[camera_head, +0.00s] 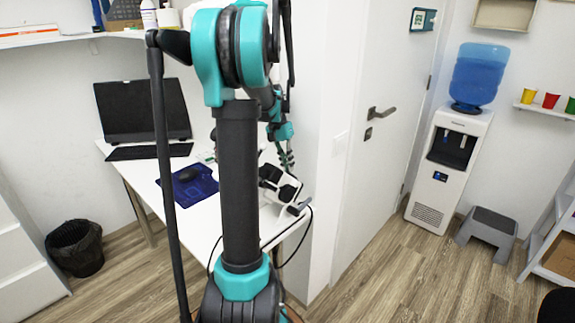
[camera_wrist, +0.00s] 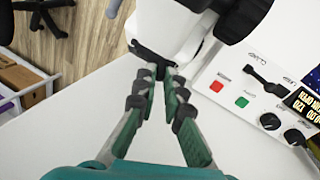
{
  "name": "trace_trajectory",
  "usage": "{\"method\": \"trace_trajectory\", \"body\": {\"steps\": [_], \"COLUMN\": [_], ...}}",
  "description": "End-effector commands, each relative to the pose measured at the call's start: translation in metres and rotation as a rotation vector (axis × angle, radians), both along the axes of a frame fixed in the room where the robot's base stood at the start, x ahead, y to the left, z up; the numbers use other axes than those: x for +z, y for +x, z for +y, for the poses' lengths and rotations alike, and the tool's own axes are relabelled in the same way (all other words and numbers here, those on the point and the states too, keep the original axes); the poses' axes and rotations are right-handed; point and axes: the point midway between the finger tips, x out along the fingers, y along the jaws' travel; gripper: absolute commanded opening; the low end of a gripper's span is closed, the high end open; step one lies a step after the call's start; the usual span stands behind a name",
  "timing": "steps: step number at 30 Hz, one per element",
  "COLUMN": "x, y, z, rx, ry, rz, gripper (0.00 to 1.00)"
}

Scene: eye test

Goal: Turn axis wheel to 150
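My gripper (camera_wrist: 162,74) points at a white device with black parts (camera_wrist: 170,28) at the top of the wrist view. Its two fingers run close together towards the tips. The tips are at or just in front of a small black piece (camera_wrist: 148,52) on the device; I cannot tell whether they touch or hold it. In the head view my gripper (camera_head: 287,160) is just above the white and black device (camera_head: 268,184) at the table's right end. I cannot make out an axis wheel or its reading for certain.
A panel with a red button (camera_wrist: 217,85), a green button (camera_wrist: 242,102) and black knobs (camera_wrist: 270,121) lies right of my fingers. The white table (camera_head: 150,170) also bears a laptop (camera_head: 140,112) and a mouse on a blue pad (camera_head: 200,190). A wall and door (camera_head: 370,160) stand to the right.

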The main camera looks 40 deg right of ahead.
Motion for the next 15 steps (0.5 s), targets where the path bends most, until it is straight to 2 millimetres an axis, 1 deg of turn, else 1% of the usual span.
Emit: {"method": "trace_trajectory", "body": {"steps": [4, 9, 15], "x": [-0.0004, -0.0024, -0.0025], "y": [0.0016, 0.0082, 0.0084], "z": [0.0005, 0.0034, 0.0035], "rx": [0.010, 0.072, 0.082], "ry": [0.000, -0.006, -0.007], "rz": [0.008, 0.070, 0.082], "gripper": [0.00, 0.00, 0.00]}}
